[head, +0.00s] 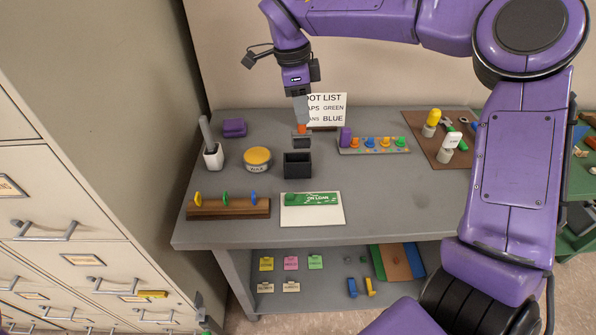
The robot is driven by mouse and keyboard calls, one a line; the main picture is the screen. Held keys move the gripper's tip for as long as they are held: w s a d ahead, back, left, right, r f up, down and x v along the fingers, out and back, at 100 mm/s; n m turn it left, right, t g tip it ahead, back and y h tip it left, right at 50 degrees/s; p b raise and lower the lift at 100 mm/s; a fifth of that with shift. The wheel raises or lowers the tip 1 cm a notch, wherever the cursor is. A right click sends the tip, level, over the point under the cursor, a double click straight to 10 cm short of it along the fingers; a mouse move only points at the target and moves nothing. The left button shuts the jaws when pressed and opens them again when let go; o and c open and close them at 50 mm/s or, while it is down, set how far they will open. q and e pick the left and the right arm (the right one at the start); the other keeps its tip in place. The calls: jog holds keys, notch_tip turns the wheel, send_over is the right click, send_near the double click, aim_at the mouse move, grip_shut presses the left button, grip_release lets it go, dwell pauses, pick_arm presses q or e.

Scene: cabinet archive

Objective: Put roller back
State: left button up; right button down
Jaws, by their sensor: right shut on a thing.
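My right gripper (301,122) points down over the grey table, shut on a small tool with an orange part and a dark grey lower end, which I take for the roller (301,141). The fingers hide much of it. The roller hangs just above and behind the open black box (297,172), near its back rim. I cannot tell whether its lower end touches the box. My left gripper is not in view.
A white cup (213,158) with a grey stick and a round yellow-topped tin (257,158) stand left of the box. A peg tray (374,145) stands right, a wooden rack (228,208) and a card (312,215) in front. A lettered sign (328,108) stands behind.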

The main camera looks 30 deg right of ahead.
aim_at(298, 144)
jog(key=f, duration=0.3)
jog(key=f+p, duration=0.1)
jog(key=f, duration=0.2)
jog(key=w+f, duration=0.1)
jog(key=f, duration=0.3)
jog(key=shift+w+f, duration=0.1)
jog(key=shift+f, duration=0.1)
jog(key=c, duration=1)
grip_release()
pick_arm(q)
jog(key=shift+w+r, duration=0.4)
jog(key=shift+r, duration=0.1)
pick_arm(e)
jog(key=shift+o, duration=0.8)
jog(key=shift+w, duration=0.1)
jog(key=shift+f, duration=0.1)
jog(key=shift+f+b, duration=0.3)
jog(key=shift+b, duration=0.35)
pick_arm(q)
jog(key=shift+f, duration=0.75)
pick_arm(e)
notch_tip(298, 144, up, 11)
jog(key=a, duration=0.1)
jog(key=shift+w, duration=0.35)
